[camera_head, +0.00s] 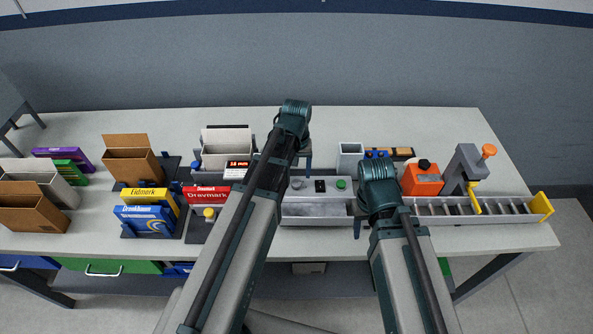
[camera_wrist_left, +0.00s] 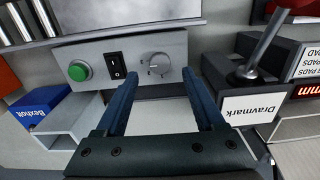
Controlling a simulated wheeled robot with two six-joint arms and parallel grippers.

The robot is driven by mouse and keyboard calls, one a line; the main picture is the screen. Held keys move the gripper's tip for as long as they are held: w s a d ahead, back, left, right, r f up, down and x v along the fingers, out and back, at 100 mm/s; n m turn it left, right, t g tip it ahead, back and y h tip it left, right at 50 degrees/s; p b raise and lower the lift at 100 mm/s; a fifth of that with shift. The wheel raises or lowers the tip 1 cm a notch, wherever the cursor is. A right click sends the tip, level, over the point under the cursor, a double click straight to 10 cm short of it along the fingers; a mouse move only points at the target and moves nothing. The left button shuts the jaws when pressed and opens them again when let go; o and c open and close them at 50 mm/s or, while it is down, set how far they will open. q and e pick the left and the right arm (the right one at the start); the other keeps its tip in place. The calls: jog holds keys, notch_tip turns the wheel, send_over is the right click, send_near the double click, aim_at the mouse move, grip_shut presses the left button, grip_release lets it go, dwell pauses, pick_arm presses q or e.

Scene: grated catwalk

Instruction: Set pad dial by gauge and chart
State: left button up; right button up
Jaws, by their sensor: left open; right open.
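A grey control panel (camera_head: 318,187) stands mid-table behind a metal trough. It carries a round grey dial (camera_wrist_left: 156,64), a black rocker switch (camera_wrist_left: 115,65) and a green button (camera_wrist_left: 79,71). My left gripper (camera_wrist_left: 160,76) is open and empty, its two fingers on either side of the dial's lower area, apart from the knob as far as I can tell. In the head view my left gripper (camera_head: 305,160) is mostly hidden by its arm. My right gripper (camera_head: 358,225) is open, mostly hidden, by the trough. A red-digit display (camera_head: 237,165) stands left of the panel; I cannot make out a gauge or chart.
An orange device (camera_head: 422,178) and a slotted metal rack (camera_head: 480,210) with a yellow end stand at right. The table's back strip is clear.

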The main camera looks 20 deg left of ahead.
aim_at(297, 182)
pick_arm(q)
notch_tip(297, 182, up, 10)
jog(key=p, duration=0.8)
jog(key=shift+f, duration=0.15)
pick_arm(e)
notch_tip(297, 182, up, 10)
jog(key=shift+f, duration=0.15)
pick_arm(q)
jog(key=s+d+f+m+b, duration=0.3)
jog(key=s+d+f+b, duration=0.1)
jog(key=s, duration=0.3)
jog(key=s+d+f+m+y+b, duration=0.1)
jog(key=s+d+f+m+b, duration=0.2)
jog(key=s+d, duration=0.4)
notch_tip(297, 182, down, 2)
jog(key=shift+s+m+b, duration=0.3)
jog(key=shift+m+b, duration=0.1)
jog(key=shift+b, duration=0.4)
pick_arm(e)
notch_tip(297, 182, down, 9)
